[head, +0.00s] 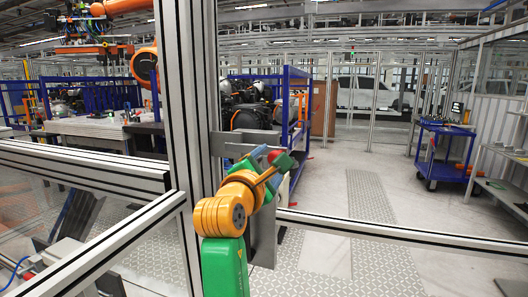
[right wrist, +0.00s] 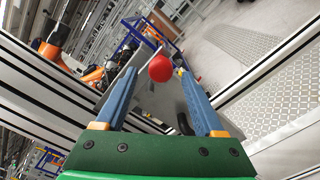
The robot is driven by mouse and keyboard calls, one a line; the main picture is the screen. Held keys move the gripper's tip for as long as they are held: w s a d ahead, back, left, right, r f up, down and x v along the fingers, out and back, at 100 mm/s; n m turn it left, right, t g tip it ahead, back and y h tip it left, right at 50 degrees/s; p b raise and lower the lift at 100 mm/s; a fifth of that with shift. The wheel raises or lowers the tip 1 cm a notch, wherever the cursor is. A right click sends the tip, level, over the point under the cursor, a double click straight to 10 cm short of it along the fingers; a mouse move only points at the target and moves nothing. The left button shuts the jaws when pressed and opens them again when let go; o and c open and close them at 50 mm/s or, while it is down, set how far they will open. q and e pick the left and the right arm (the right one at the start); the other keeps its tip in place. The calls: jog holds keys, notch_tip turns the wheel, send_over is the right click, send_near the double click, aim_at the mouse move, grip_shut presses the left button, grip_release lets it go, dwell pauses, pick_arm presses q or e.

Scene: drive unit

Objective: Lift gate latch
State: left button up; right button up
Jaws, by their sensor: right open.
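The gate latch has a grey metal plate (head: 232,144) on the aluminium gate post and a red ball knob (head: 274,155). In the right wrist view the red knob (right wrist: 160,68) shows between the ends of my two blue fingers, with a gap on each side. The gripper (right wrist: 158,76) also shows in the wrist view. Whether the knob lies fully between the fingertips or just beyond them, I cannot tell. My left gripper is not in view.
The tall post (head: 190,90) and fence rails (head: 80,166) stand close to my right arm. A low rail (head: 400,234) runs to the right. A blue rack (head: 288,110) with dark parts stands behind the latch. A blue cart (head: 445,150) stands farther right, with open floor between.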

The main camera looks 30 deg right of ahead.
jog(key=p+x, duration=0.1)
jog(key=x, duration=0.3)
jog(key=shift+s+d, duration=0.15)
jog(key=c, duration=0.4)
jog(key=shift+r, duration=0.1)
grip_shut()
dwell(0.7)
